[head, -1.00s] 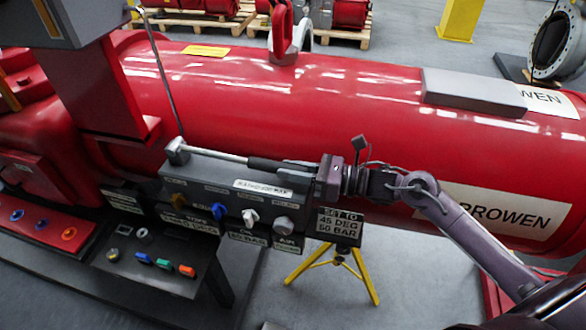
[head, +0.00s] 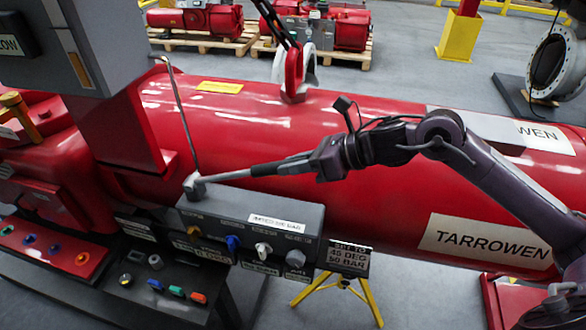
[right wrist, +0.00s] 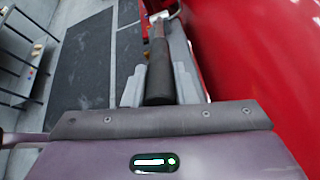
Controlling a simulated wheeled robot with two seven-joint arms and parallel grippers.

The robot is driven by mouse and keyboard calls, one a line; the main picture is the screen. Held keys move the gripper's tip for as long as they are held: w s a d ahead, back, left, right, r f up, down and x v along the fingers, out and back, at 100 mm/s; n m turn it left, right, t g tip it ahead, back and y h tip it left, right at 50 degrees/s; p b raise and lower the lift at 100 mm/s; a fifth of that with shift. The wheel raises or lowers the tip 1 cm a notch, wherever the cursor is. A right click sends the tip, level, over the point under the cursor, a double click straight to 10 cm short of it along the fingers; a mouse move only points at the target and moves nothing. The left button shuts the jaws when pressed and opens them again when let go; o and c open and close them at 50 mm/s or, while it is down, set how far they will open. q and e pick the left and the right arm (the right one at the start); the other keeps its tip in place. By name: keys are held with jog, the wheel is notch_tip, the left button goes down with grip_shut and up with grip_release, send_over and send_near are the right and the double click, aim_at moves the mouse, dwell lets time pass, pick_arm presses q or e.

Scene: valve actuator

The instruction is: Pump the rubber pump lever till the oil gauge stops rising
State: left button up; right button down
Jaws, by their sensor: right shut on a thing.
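The pump lever (head: 240,173) is a metal rod with a black rubber grip. It rises to the right from a pivot (head: 194,185) on top of the grey pump block (head: 225,207). My right gripper (head: 312,162) is shut on the grip's outer end, above the block's right part. In the right wrist view the black rubber grip (right wrist: 160,75) runs between the two grey fingers of the gripper (right wrist: 160,92). My left gripper is not in view. I cannot make out an oil gauge with a readable level.
The large red cylinder (head: 370,150) lies right behind the lever. Knobs and a blue valve handle (head: 233,243) line the block's front. A sign (head: 349,259) and a yellow stand (head: 325,285) are below right. A panel with coloured switches (head: 170,290) is at lower left.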

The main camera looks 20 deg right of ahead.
jog(key=shift+w+a+r, duration=0.1)
jog(key=shift+w+r, duration=0.05)
jog(key=shift+r, duration=0.25)
jog(key=c, duration=1.2)
grip_release()
jog(key=shift+f, duration=0.15)
